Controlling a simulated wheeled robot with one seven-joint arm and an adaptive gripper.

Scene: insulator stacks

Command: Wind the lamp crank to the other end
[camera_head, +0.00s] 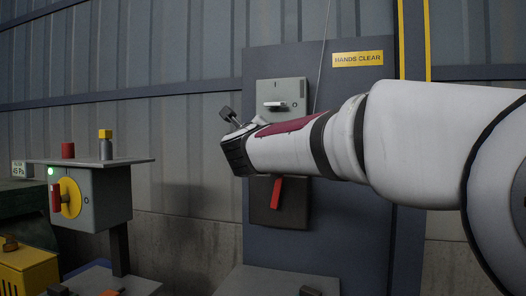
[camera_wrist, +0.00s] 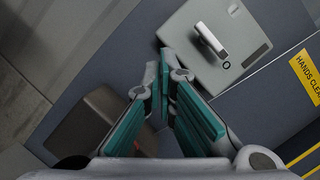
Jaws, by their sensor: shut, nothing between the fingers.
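A grey control box (camera_head: 58,205) on a post at the left carries a lit green lamp (camera_head: 51,171) and a yellow disc (camera_head: 70,197) with a red handle (camera_head: 56,197). Another grey box (camera_head: 293,91) on the blue panel has a pale bar handle (camera_head: 274,104); this box (camera_wrist: 244,62) and its handle (camera_wrist: 210,40) also show in the wrist view. I cannot tell for certain which is the lamp crank. My gripper (camera_head: 230,114) is in front of the panel, shut and empty. Its teal-padded fingers (camera_wrist: 170,77) point toward the panel, apart from both handles.
A dark box (camera_head: 293,205) with a red lever (camera_head: 276,191) is below my wrist on the panel. A red cylinder (camera_head: 68,150) and a yellow-topped post (camera_head: 105,145) stand on the left box's shelf. A yellow box (camera_head: 28,270) is at lower left. Open space lies between the left box and panel.

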